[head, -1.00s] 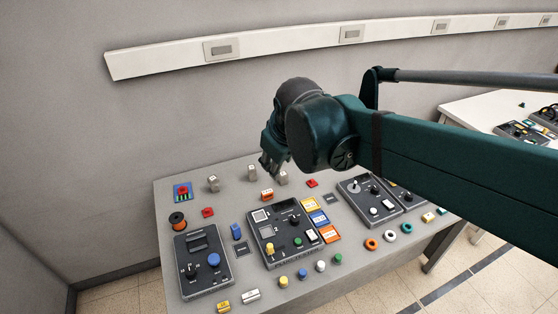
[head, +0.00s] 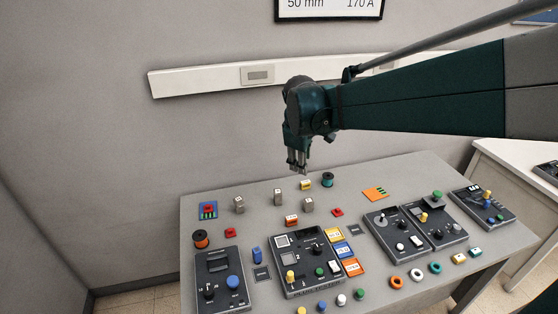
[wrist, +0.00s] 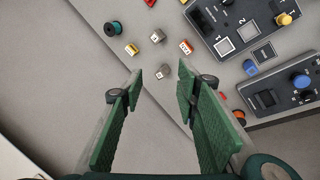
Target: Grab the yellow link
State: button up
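A small yellow block with a pale label, which looks like the yellow link (head: 305,184), sits at the back of the grey table beside a teal spool (head: 327,180). It also shows in the wrist view (wrist: 131,48), left of and beyond my fingertips. My gripper (head: 297,168) hangs above the back of the table, over the area near the yellow block. In the wrist view my gripper (wrist: 161,76) has its two green fingers wide apart with nothing between them.
Grey blocks (head: 278,197) and an orange block (head: 291,221) stand near the yellow block. The grey table (head: 222,228) carries several dark control panels (head: 307,262) with knobs and buttons. A wall rail (head: 205,80) runs behind. Bare table surrounds the back blocks.

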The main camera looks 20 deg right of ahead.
jog(key=w+d+f+n+g+h, duration=0.1)
jog(key=w+d+f+n, duration=0.2)
jog(key=w+f, duration=0.35)
jog(key=w+d+f+n+g, duration=0.1)
jog(key=w+d+f+n, duration=0.2)
jog(key=w, duration=0.6)
jog(key=n+g+h, duration=0.1)
jog(key=n+g, duration=0.1)
jog(key=n, duration=0.1)
send_near(307, 181)
jog(key=f, duration=0.2)
jog(key=shift+d+f, duration=0.2)
jog(key=shift+s, duration=0.1)
jog(key=shift+f, duration=0.1)
jog(key=shift+x, duration=1.15)
jog(key=shift+d+f, duration=0.15)
jog(key=shift+b+x, duration=0.3)
jog(key=shift+x, duration=2.2)
